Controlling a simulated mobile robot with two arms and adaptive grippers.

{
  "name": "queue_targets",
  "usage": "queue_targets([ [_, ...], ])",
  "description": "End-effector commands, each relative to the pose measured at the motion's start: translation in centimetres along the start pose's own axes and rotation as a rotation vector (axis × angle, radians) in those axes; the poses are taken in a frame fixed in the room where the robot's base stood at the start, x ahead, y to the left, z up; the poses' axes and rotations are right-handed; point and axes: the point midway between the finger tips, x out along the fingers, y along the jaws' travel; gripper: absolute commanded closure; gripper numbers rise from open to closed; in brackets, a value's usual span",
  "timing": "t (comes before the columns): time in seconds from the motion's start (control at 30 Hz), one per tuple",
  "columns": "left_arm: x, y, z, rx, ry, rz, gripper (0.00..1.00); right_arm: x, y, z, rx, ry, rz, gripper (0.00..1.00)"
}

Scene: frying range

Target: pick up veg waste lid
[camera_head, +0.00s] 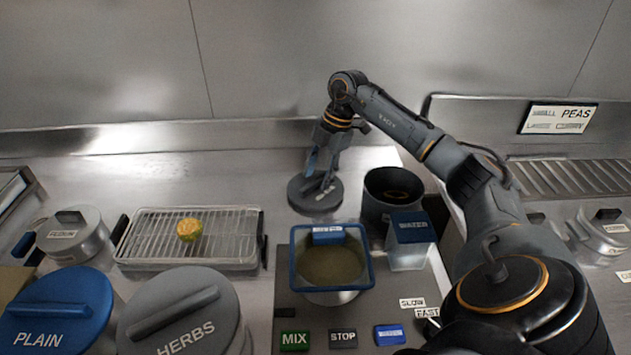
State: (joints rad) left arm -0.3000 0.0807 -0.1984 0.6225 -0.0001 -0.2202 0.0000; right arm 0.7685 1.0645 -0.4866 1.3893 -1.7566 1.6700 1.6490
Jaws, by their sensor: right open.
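A dark grey round lid (299,202) with a raised handle and a small white label lies on the steel counter behind the blue-rimmed container. I take it for the veg waste lid, but I cannot read its label. My right gripper (320,177) is open and points down right over the lid, with its fingers at the handle. I cannot tell whether they touch it. The gripper hides part of the lid. To its right stands an open dark round bin (376,212). My left gripper is not in view.
A blue-rimmed container (299,278) holds brownish contents. Beside it stands a clear blue-topped container (410,228). At left are a wire rack (150,225) with a yellow-green item and the PLAIN (50,338) and HERBS (150,320) lids. Counter left of the dark lid is clear.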

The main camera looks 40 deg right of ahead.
Motion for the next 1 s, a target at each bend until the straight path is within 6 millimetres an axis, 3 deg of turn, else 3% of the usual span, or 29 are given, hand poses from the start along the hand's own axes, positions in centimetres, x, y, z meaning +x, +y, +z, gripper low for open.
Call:
queue_targets([
  [0.13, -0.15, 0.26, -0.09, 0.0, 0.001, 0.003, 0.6, 0.9, 0.01, -0.02, 0.0, 0.001, 0.001, 0.56],
  [0.67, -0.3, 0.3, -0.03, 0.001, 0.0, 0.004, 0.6, 1.11, -0.05, 0.07, 0.001, 0.0, 0.0, 0.56],
  [0.9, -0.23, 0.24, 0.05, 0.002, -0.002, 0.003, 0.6, 1.16, -0.04, 0.07, 0.0, 0.0, 0.0, 1.0],
  [1.0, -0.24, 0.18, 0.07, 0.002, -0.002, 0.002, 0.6, 1.14, -0.02, 0.06, 0.0, 0.0, 0.001, 1.0],
])
